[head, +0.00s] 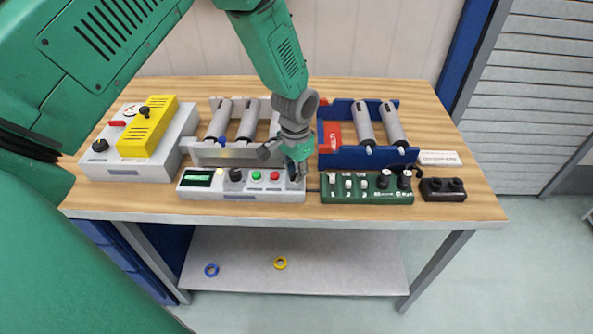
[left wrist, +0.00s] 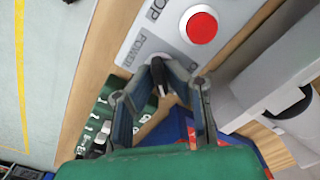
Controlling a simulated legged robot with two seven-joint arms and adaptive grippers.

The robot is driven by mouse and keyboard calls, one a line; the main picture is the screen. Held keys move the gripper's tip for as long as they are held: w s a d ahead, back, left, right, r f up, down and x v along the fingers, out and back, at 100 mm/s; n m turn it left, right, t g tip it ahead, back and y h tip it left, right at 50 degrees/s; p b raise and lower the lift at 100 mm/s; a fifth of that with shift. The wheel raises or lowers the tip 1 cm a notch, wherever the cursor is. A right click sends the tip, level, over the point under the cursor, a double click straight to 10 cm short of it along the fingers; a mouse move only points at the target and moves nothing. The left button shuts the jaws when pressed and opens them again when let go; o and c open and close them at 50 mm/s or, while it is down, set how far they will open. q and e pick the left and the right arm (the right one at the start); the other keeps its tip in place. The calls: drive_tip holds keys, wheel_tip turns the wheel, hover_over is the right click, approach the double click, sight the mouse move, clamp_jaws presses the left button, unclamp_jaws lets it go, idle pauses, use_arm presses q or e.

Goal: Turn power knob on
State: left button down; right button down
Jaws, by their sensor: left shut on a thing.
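The white control box (head: 240,194) sits near the front edge of the table. It carries a small green-lit display (head: 199,178), a black knob (head: 235,175), a green button (head: 256,175) and a red button (head: 275,176). My left gripper (head: 295,168) reaches down over the right end of this box and hides the power knob there. In the left wrist view, the black power knob (left wrist: 158,70) is beside the printed word POWER, near the large red button (left wrist: 202,28). My left gripper's fingers (left wrist: 164,84) are closed around the knob. Which way the knob is set is unclear.
A green switch panel (head: 367,196) lies just right of the control box. A blue rack (head: 350,155) and a grey rack (head: 230,154) with cylinders stand behind. A white and yellow unit (head: 150,168) is at left, a small black box (head: 442,196) at right.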

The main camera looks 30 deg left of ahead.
sight(295, 172)
use_arm(q)
drive_tip(key=shift+w+r, duration=0.1)
idle(0.4)
drive_tip(key=c, duration=1.6)
unclamp_jaws()
drive_tip(key=shift+r, duration=0.1)
wheel_tip(295, 172, up, 12)
drive_tip(key=shift+a+f, duration=0.1)
drive_tip(key=shift+f, duration=0.1)
